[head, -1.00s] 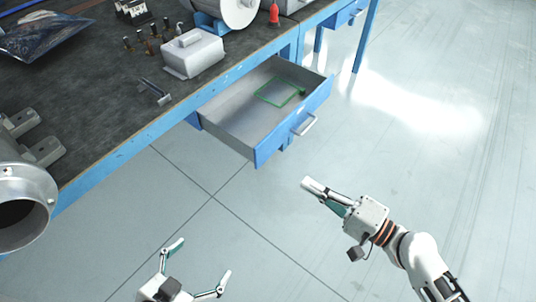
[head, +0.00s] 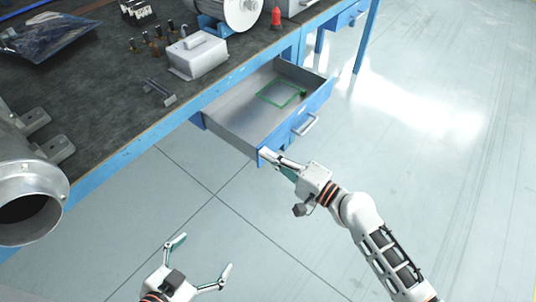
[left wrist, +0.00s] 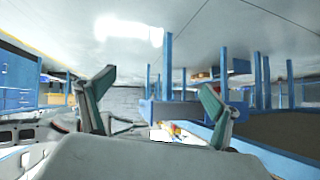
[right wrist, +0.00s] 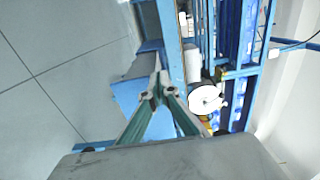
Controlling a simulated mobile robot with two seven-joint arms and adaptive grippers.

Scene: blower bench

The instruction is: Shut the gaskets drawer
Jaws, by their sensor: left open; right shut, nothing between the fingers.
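The gaskets drawer (head: 232,128) stands pulled out from under the bench, with a blue front, grey inside and a silver handle (head: 306,125). A green square gasket (head: 281,94) lies in it. My right gripper (head: 266,153) is shut and empty, its tips at the near lower corner of the drawer front; I cannot tell whether they touch. In the right wrist view its closed fingertips (right wrist: 158,92) overlap a blue surface (right wrist: 136,98). My left gripper (head: 202,258) is open and empty over the floor, well away from the drawer; its fingers also show in the left wrist view (left wrist: 155,100).
The bench top (head: 100,100) holds a grey metal box (head: 198,55), a small bracket (head: 160,92), a large metal pipe flange (head: 30,205), a bag (head: 45,38) and a red cone-shaped item (head: 276,17). The floor (head: 440,190) around the drawer is clear.

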